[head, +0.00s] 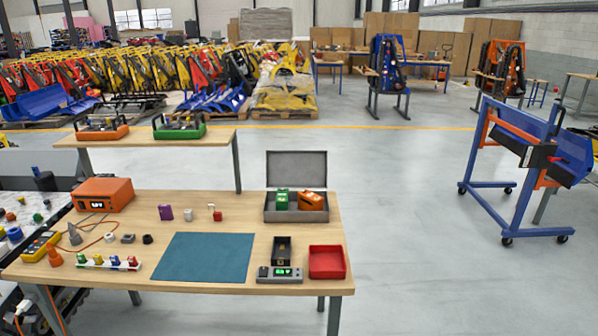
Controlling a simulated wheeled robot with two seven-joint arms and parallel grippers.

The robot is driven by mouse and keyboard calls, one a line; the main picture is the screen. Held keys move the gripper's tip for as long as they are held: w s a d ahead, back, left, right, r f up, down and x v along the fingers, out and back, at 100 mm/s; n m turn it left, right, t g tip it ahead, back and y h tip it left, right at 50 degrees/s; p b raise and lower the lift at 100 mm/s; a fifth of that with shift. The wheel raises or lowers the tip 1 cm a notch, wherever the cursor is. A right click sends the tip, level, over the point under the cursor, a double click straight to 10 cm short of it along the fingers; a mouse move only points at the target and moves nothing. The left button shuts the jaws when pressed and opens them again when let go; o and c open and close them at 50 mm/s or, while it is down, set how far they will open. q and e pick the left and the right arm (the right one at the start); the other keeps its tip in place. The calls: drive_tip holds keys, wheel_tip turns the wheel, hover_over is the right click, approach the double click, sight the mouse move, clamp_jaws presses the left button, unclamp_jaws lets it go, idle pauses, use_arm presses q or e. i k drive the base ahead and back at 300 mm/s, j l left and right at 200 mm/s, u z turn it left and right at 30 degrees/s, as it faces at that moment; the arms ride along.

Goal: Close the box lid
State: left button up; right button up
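A grey box (268,214) stands at the back right of the wooden table. Its lid (297,168) stands upright at the back edge, so the box is open. A green item (281,200) and an orange item (311,201) lie inside. Neither of my grippers is in the head view.
The table (150,219) also holds a teal mat (203,257), a red tray (327,262), a grey device with a green display (280,274) and an orange unit (103,195). A second table (145,138) stands behind. Open floor (420,240) lies to the right; a blue frame cart (515,180) stands there.

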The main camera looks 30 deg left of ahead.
sight(284, 169)
drive_tip(key=i+l+z, duration=0.4)
drive_tip(key=i, duration=0.45)
drive_tip(key=i+z, duration=0.45)
drive_tip(key=i, duration=0.35)
drive_tip(key=i+u, duration=0.3)
drive_tip(key=i, duration=0.15)
drive_tip(key=i+l+u, duration=0.15)
drive_tip(key=i+u, duration=0.2)
drive_tip(key=i, duration=0.15)
drive_tip(key=i+j+u, duration=0.15)
drive_tip(key=i+u, duration=0.7)
drive_tip(key=i+l+u, duration=0.15)
drive_tip(key=i+u, duration=0.3)
drive_tip(key=i+l+u, duration=0.1)
drive_tip(key=i+u, duration=0.3)
drive_tip(key=i+l+u, duration=0.15)
drive_tip(key=u, duration=0.2)
drive_tip(key=i+l+u, duration=0.2)
drive_tip(key=u, duration=0.2)
drive_tip(key=i+l+u, duration=0.25)
drive_tip(key=u, duration=0.15)
drive_tip(key=i+l+u, duration=0.15)
drive_tip(key=l+u, duration=0.25)
drive_tip(key=i+l+u, duration=0.1)
drive_tip(key=u, duration=0.25)
drive_tip(key=l+u, duration=1.15)
drive_tip(key=l, duration=0.2)
drive_tip(key=l+u, duration=0.3)
drive_tip(key=l, duration=0.25)
drive_tip(key=i, duration=0.05)
